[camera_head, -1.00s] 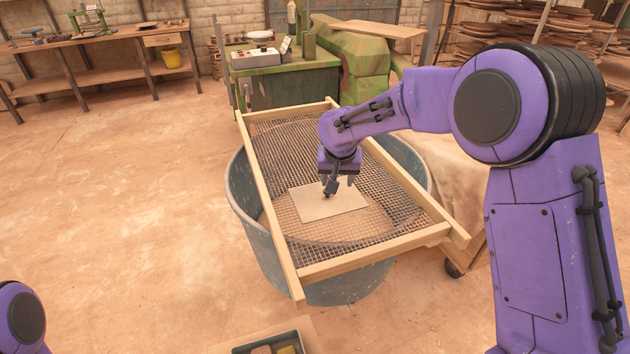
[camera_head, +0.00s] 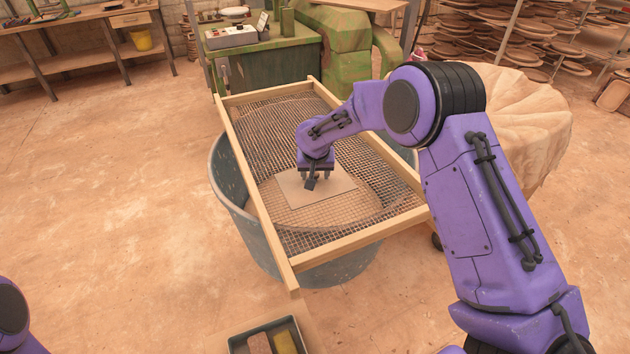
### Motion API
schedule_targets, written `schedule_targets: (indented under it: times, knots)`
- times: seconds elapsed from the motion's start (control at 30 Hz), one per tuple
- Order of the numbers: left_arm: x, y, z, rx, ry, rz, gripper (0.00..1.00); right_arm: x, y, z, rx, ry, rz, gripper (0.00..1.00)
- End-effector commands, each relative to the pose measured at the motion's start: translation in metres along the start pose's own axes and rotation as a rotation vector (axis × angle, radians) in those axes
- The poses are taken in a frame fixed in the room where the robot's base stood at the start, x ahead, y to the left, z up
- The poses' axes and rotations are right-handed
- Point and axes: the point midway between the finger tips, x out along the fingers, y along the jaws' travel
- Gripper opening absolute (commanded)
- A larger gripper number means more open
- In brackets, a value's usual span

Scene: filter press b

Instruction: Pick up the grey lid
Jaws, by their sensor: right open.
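A flat, pale greyish rectangular plate (camera_head: 332,189) lies on the wire mesh of a wooden-framed screen. It is the only lid-like piece I see there, and its colour looks more beige than clear grey. My right gripper (camera_head: 316,178) points down over the plate's upper-left part, with its jaws open. A small dark piece shows between or just below the fingers; I cannot tell whether it is part of the gripper or a knob on the plate. Whether the fingertips touch the plate is also unclear. Only a purple piece of my left arm shows at the lower left.
The wooden-framed screen (camera_head: 262,212) rests across a round blue-grey tub (camera_head: 232,186). A dark tray (camera_head: 239,343) with a brown and a yellow piece sits at the bottom. A green machine (camera_head: 270,68) stands behind; a cloth-covered round form (camera_head: 535,120) is at right. Floor at left is clear.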

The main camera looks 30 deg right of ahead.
Motion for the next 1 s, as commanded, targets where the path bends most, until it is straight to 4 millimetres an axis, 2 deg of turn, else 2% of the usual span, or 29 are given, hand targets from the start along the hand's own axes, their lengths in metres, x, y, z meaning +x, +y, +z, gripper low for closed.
schedule_targets:
  times: [0.1, 0.13, 0.2, 0.3, 0.6, 0.77, 0.87, 1.0]
  knots:
    - [0.0, 0.0, 0.0, 0.0, 0.0, 0.0, 1.0, 0.0, 0.0, 0.0, 0.0, 0.0, 0.0, 0.56]
    - [0.0, 0.0, 0.0, 0.0, 0.0, 0.0, 1.0, -0.001, 0.0, 0.0, 0.0, 0.0, 0.0, 0.49]
    - [0.0, 0.0, 0.0, 0.0, 0.0, 0.0, 1.0, -0.001, 0.0, 0.0, 0.0, 0.0, 0.0, 0.26]
    - [0.0, 0.0, 0.0, 0.0, 0.0, 0.0, 1.0, -0.001, 0.0, 0.0, 0.0, 0.0, 0.0, 0.0]
    - [0.0, 0.0, 0.0, 0.0, 0.0, 0.0, 1.0, -0.002, 0.0, -0.001, 0.0, 0.001, 0.0, 0.0]
    - [0.0, 0.0, 0.0, 0.0, 0.0, 0.0, 1.0, -0.016, 0.0, -0.007, 0.002, 0.003, -0.001, 0.0]
    - [0.001, 0.0, 0.0, 0.0, 0.0, 0.0, 1.0, -0.037, -0.001, -0.012, 0.001, 0.003, -0.002, 0.0]
    - [0.004, 0.0, 0.001, 0.0, 0.0, 0.0, 1.0, -0.085, 0.003, 0.004, -0.001, 0.006, -0.001, 0.0]
